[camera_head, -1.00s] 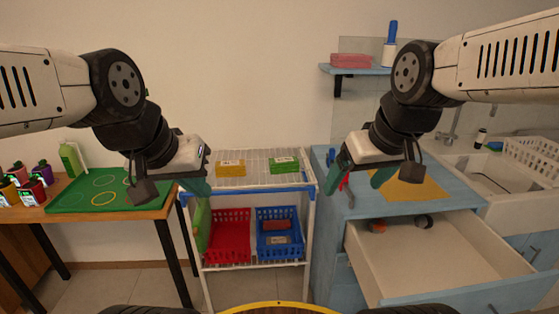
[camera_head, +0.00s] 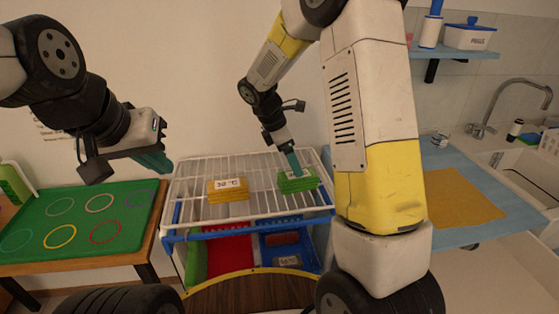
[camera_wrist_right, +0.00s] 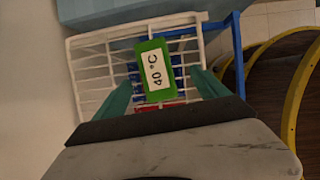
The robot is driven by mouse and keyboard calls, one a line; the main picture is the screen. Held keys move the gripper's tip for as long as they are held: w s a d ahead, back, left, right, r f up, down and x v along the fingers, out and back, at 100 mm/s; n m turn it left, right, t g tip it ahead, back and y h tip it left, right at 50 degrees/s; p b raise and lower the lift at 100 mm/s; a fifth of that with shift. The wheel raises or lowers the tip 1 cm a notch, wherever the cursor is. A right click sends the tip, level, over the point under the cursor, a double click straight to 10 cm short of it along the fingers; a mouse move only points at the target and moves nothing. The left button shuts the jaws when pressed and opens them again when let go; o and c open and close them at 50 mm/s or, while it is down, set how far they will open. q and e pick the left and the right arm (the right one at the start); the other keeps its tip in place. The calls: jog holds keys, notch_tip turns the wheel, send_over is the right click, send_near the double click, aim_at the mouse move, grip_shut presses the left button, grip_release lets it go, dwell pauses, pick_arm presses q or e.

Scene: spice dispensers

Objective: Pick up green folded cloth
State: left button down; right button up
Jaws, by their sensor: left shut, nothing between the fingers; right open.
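The green folded cloth (camera_head: 298,184) lies on the right part of the white wire rack (camera_head: 245,168). In the right wrist view the cloth (camera_wrist_right: 142,48) carries a white "40 °C" label. My right gripper (camera_head: 291,162) points down at the cloth, with its fingertips just over or at it. In the wrist view its open fingers (camera_wrist_right: 161,80) spread to either side of the cloth; I cannot tell whether they touch it. My left gripper (camera_head: 155,160) is shut and empty, left of the rack and above the green mat's side.
A yellow folded cloth (camera_head: 228,190) lies left of the green one on the rack. Red (camera_head: 230,247) and blue (camera_head: 292,252) baskets stand below. A green mat with rings (camera_head: 82,222) lies on the left table. A blue counter (camera_head: 455,170) is at right.

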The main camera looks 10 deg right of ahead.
aim_at(298, 181)
jog(key=shift+w+a+f, duration=0.1)
jog(key=shift+w+f, duration=0.4)
jog(key=shift+f, duration=0.25)
jog(key=x, duration=0.7)
jog(key=shift+r, duration=0.1)
jog(key=c, duration=1.5)
jog(key=shift+r, duration=0.1)
jog(key=shift+c, duration=0.2)
